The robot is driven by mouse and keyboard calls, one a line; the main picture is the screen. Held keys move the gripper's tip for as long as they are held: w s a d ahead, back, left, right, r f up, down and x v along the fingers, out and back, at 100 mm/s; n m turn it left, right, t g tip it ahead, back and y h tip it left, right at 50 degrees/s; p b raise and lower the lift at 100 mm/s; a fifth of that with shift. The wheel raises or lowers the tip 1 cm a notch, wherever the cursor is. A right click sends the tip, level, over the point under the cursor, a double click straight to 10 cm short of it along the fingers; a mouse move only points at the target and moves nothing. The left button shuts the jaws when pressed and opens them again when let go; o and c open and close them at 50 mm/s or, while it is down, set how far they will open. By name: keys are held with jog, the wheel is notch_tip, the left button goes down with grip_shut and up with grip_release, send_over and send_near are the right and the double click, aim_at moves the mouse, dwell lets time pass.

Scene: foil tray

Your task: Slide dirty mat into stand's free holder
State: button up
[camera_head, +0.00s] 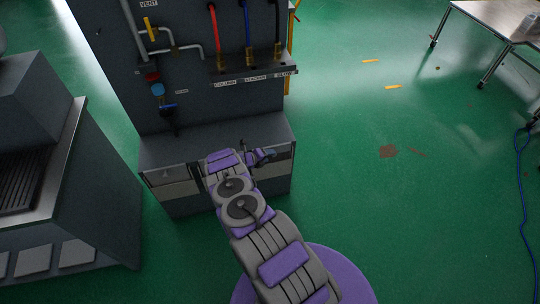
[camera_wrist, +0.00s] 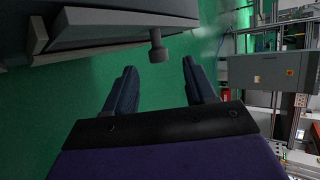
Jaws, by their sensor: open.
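My gripper (camera_wrist: 158,72) is open, and only green floor shows between its two dark blue fingers. A grey panel with a short round knob (camera_wrist: 157,48) crosses the top of the wrist view, just beyond the fingertips. In the head view the dark grey cabinet-like stand (camera_head: 212,125) is at the top middle. Its low front has a pale panel (camera_head: 180,188) on the left and another (camera_head: 281,172) on the right. My arm reaches over this front and hides its middle. I cannot make out a dirty mat or tell which holder is free.
Pipes, valves and coloured hoses (camera_head: 248,35) line the stand's upright face. A dark machine (camera_head: 85,190) with a ribbed bed stands at the left. A metal table (camera_head: 500,22) and a blue cable (camera_head: 521,190) are at the right. Green floor between is open, with a brown stain (camera_head: 388,151).

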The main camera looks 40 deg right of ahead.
jog(key=p+v, duration=0.3)
jog(key=v, duration=1.1)
jog(key=shift+a+r, duration=0.15)
jog(key=shift+a, duration=0.25)
